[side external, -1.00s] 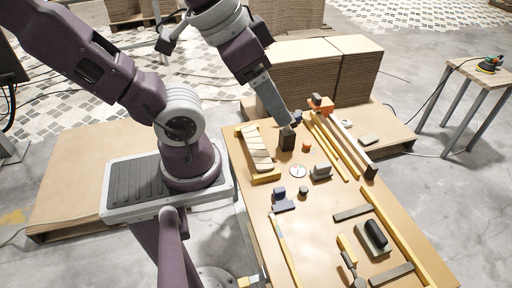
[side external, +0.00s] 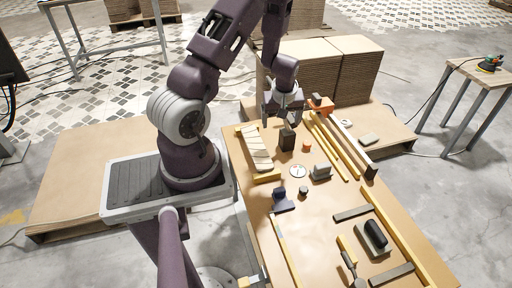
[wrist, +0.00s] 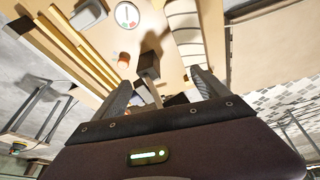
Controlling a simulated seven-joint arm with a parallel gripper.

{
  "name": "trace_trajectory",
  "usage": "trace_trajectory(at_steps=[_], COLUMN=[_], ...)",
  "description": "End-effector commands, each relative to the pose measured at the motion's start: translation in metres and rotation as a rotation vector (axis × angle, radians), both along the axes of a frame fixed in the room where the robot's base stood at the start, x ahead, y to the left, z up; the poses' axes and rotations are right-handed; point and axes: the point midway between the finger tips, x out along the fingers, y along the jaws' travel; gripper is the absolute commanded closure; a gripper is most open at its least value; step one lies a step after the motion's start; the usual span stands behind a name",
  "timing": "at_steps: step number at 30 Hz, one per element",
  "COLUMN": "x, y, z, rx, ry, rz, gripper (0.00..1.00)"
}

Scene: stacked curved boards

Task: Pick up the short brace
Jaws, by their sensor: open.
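I cannot tell for certain which piece is the short brace. A short yellow bar (side external: 266,177) lies across the near end of the stacked curved boards (side external: 256,148). A dark upright block (side external: 287,140) stands to the right of the boards. My gripper (side external: 283,118) is above the far end of the bench, behind the dark block, with its fingers apart and nothing between them. In the wrist view the open fingers (wrist: 160,80) point toward the dark block (wrist: 148,66), which is apart from them. The curved boards (wrist: 186,32) show beyond the right finger.
Long yellow bars (side external: 330,145) and an orange tool (side external: 320,104) lie at the far right. A round dial (side external: 298,171), an orange cylinder (side external: 306,147) and a grey block (side external: 320,172) are mid-bench. A blue clamp-like piece (side external: 285,203) lies nearer. Cardboard stacks (side external: 340,70) stand behind.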

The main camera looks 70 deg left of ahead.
Motion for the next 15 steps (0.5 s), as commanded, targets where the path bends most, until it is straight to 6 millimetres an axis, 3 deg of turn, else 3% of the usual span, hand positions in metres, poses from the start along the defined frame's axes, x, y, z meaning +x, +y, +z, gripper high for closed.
trace_trajectory(at_steps=[1,4,8,15], x=[-0.018,-0.043,-0.059,-0.061], y=[0.014,0.032,0.042,0.054], z=[-0.028,-0.062,-0.084,-0.117], rx=[0.009,0.036,0.055,0.055], ry=[0.026,0.046,0.056,0.058], rz=[0.064,0.152,0.202,0.203], gripper=[0.15,0.15,0.15,0.15])
